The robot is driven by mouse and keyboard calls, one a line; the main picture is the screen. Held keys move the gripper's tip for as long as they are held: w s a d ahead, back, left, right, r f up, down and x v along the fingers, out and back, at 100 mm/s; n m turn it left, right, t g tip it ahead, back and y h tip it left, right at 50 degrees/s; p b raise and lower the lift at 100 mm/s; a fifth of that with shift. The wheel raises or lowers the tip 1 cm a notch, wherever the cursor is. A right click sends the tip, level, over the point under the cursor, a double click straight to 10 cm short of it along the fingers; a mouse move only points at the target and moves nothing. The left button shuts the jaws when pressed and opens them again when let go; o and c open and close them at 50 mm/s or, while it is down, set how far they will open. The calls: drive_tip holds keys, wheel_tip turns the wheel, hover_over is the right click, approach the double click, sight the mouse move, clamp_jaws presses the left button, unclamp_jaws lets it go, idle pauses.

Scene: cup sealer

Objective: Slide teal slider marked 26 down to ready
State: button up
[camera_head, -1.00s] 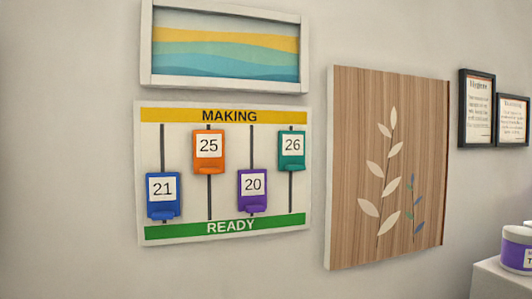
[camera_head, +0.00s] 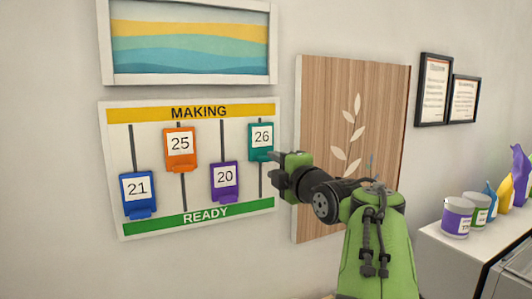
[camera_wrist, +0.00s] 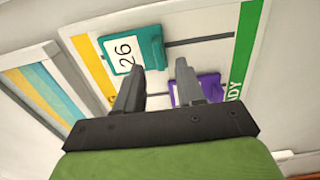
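The teal slider marked 26 (camera_head: 261,141) sits high on the rightmost track of the white board, near the yellow MAKING strip (camera_head: 198,112). The green READY strip (camera_head: 205,217) runs along the board's bottom. My gripper (camera_head: 272,156) is at the board's right side, its fingertips near the teal slider's lower edge. In the wrist view, the teal slider (camera_wrist: 132,50) lies just beyond the left finger. My gripper (camera_wrist: 157,80) is open, its two fingers apart with nothing between them. Whether a finger touches the slider cannot be told.
The orange slider 25 (camera_head: 180,149) is high; the blue slider 21 (camera_head: 138,194) and purple slider 20 (camera_head: 225,181) are low. The purple one also shows beside the right finger in the wrist view. A wooden panel (camera_head: 314,100) hangs right; jars stand on a counter (camera_head: 435,232).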

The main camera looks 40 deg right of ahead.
sight(267, 160)
drive_tip(key=p+x, duration=0.1)
drive_tip(key=x, duration=0.4)
drive_tip(key=shift+s, duration=0.15)
drive_tip(key=shift+c, duration=0.4)
clamp_jaws()
idle(0.7)
